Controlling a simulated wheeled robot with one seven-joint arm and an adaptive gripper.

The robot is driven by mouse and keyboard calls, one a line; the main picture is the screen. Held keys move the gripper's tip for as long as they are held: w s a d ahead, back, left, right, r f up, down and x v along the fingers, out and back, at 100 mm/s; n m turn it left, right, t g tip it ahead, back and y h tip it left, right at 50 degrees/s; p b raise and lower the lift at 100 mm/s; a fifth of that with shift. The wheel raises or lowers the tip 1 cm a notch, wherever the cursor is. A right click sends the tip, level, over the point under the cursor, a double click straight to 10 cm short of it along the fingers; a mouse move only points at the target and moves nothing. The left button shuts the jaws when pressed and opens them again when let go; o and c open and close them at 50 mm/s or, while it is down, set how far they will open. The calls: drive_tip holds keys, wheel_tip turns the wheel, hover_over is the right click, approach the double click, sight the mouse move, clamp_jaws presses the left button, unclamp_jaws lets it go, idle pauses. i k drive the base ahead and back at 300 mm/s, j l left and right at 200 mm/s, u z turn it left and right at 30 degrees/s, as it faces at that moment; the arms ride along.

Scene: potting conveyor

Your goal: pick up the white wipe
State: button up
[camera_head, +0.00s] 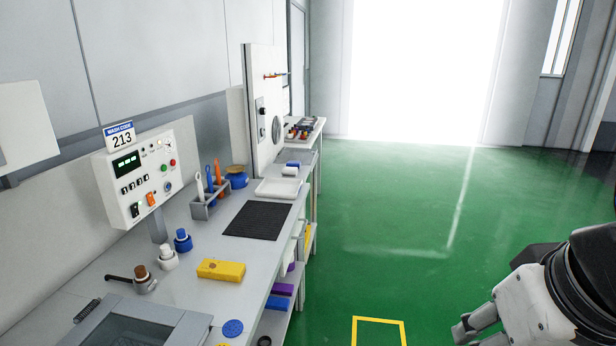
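A pale, cloth-like piece (301,238) hangs at the front edge of the workbench, right of the black mat; it may be the white wipe, but it is too small to be sure. A small white item (290,171) lies farther back beside a blue one, and I cannot tell whether it is a wipe. My gripper (466,328) is at the bottom right, over the green floor and well apart from the bench. It is partly cut off by the frame edge, and its opening cannot be made out.
The workbench (193,291) along the left wall holds a yellow sponge-like block (221,270), a black mat (258,219), a white tray (277,188), bottles, a tool holder (210,201) and a control box (139,178). The green floor (400,230) is clear; a yellow outline marks it.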

sight(286, 171)
drive_tip(key=i, duration=0.9)
drive_tip(key=i+z, duration=0.1)
drive_tip(key=i, duration=0.8)
drive_tip(key=i+j, duration=0.15)
drive_tip(key=i, duration=0.7)
drive_tip(key=i+j, duration=0.1)
drive_tip(key=i, duration=0.8)
drive_tip(key=l+z, duration=0.05)
